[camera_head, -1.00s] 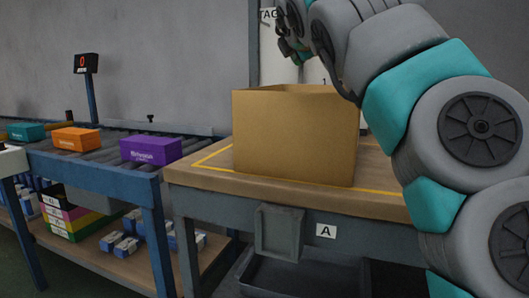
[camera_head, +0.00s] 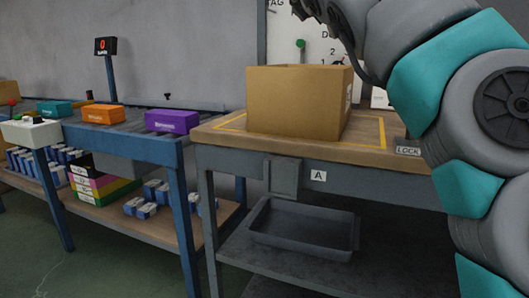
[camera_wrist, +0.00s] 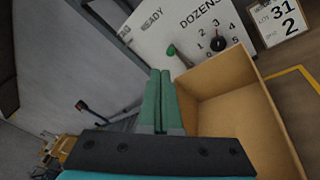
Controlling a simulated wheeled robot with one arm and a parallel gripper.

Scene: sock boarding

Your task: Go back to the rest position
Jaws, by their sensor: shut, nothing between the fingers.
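My gripper (camera_wrist: 160,75) shows in the wrist view with its two green fingers pressed together and nothing between them. In that view it is left of the open cardboard box (camera_wrist: 243,105), above and apart from it. In the head view the box (camera_head: 295,103) stands upright on the wooden table (camera_head: 225,136), inside a yellow outline. The gripper end is largely cut off by the top edge there.
A white board (camera_wrist: 190,30) with a green knob and a dial stands behind the box. Left is a roller conveyor with teal (camera_head: 54,108), orange (camera_head: 102,114) and purple (camera_head: 172,121) boxes. A counter post (camera_head: 107,70) rises behind it. A grey tray (camera_head: 300,228) sits on the shelf below.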

